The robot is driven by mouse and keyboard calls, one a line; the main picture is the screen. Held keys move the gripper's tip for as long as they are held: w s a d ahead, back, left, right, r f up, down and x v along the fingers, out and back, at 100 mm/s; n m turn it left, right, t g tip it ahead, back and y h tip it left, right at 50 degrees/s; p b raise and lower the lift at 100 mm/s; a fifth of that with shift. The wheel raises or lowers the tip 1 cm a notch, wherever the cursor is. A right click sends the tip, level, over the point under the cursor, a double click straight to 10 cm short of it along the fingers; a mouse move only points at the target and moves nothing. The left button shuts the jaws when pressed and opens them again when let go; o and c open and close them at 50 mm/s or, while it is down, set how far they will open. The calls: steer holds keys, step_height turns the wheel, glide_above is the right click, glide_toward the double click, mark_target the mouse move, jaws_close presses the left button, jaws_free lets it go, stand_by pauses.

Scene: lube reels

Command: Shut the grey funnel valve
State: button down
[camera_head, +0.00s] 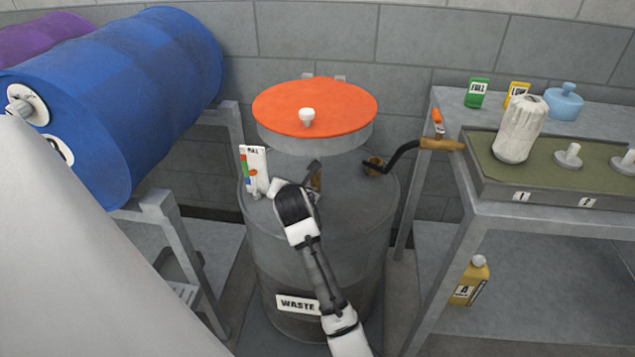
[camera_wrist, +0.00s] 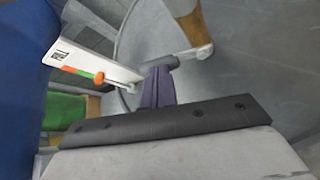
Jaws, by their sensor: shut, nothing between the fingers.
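The funnel is a grey pan (camera_head: 315,137) under an orange-red lid (camera_head: 345,103) above a grey drum marked WASTE (camera_head: 270,240). In the head view the wrist hides the fingertips and part of the valve's surroundings.
A white level gauge marked FULL (camera_head: 254,160) stands close left of my gripper; it also shows in the wrist view (camera_wrist: 75,60). Blue drum (camera_head: 130,95) left, bench (camera_head: 500,212) right.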

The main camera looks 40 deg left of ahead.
steer(key=shift+d, duration=0.1)
steer(key=shift+w+d+f, duration=0.3)
steer(key=shift+w+d, duration=0.1)
steer(key=shift+d, duration=0.15)
